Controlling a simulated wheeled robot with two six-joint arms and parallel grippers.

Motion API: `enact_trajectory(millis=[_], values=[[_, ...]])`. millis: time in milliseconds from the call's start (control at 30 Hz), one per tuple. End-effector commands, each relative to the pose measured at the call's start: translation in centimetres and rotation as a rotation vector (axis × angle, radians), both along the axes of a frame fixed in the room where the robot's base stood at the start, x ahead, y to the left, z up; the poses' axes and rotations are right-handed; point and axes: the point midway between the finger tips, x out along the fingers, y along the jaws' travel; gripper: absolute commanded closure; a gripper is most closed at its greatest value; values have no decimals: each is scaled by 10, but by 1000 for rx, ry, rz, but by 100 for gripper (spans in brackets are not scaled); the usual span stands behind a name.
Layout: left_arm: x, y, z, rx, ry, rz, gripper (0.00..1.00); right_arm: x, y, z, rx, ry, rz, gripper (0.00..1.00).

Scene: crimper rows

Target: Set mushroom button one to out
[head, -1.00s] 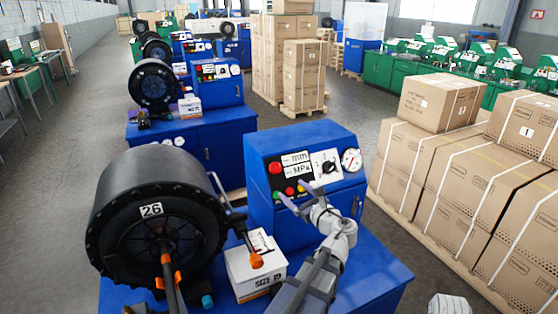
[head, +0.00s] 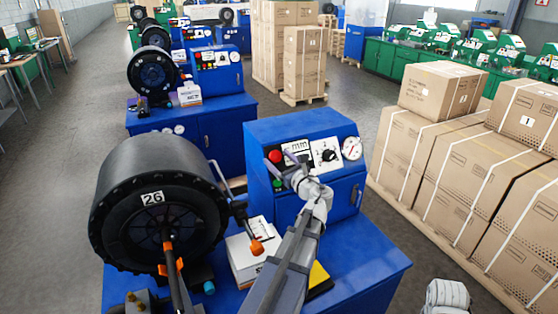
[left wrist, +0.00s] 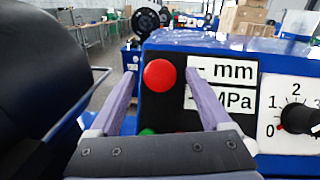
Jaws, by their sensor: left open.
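The red mushroom button (head: 275,156) is a large round cap at the upper left of the blue control box's front panel. It also shows in the left wrist view (left wrist: 159,75), between the two fingers in the picture. My left gripper (head: 281,160) is in front of the panel, open and pointing at the button. Its fingers (left wrist: 161,78) stand apart to either side of the cap, and I cannot tell how much depth lies between.
A green button (head: 279,183) sits below the red one. A black knob (head: 328,156) and a gauge (head: 351,148) are to the right. A black crimper drum (head: 155,205) and a white box (head: 243,256) stand to the left. Stacked cartons (head: 455,170) are at right.

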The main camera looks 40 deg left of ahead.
Motion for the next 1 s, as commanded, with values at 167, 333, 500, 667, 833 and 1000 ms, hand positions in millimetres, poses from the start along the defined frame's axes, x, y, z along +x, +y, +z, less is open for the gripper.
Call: enact_trajectory(millis=[167, 333, 500, 667, 833, 1000], values=[[1, 2, 0, 0, 0, -1, 18, 0, 0, 0, 0, 0, 0, 50], [0, 1, 0, 0, 0, 0, 25, 0, 0, 0, 0, 0, 0, 50], [0, 1, 0, 0, 0, 0, 44, 0, 0, 0, 0, 0, 0, 50], [0, 1, 0, 0, 0, 0, 62, 0, 0, 0, 0, 0, 0, 50], [0, 1, 0, 0, 0, 0, 81, 0, 0, 0, 0, 0, 0, 50], [0, 1, 0, 0, 0, 0, 100, 0, 0, 0, 0, 0, 0, 50]])
